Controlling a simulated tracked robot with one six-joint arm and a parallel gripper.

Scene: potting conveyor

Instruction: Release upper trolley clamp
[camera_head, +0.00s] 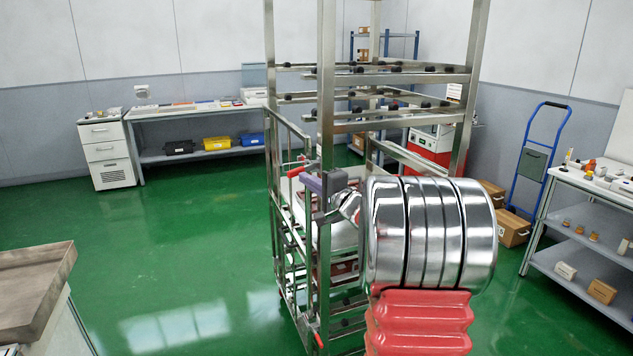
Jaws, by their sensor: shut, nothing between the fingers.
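The tall metal trolley (326,90) stands upright in the middle of the view, with open shelf frames. A red-handled upper clamp (296,171) sits on its front side, at about mid-height. My gripper (316,188) is at the trolley's front post, right beside this clamp. It is shut and holds nothing. Its purple-grey tip overlaps the clamp area, so I cannot tell whether they touch. A lower red handle (318,341) shows near the trolley's bottom.
A wooden-topped table (35,285) is at the left front. A workbench (200,112) with bins and a drawer unit (108,153) stand at the back left. A blue hand truck (537,160), boxes (512,228) and a white shelf bench (600,190) are at right. Green floor is clear at left.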

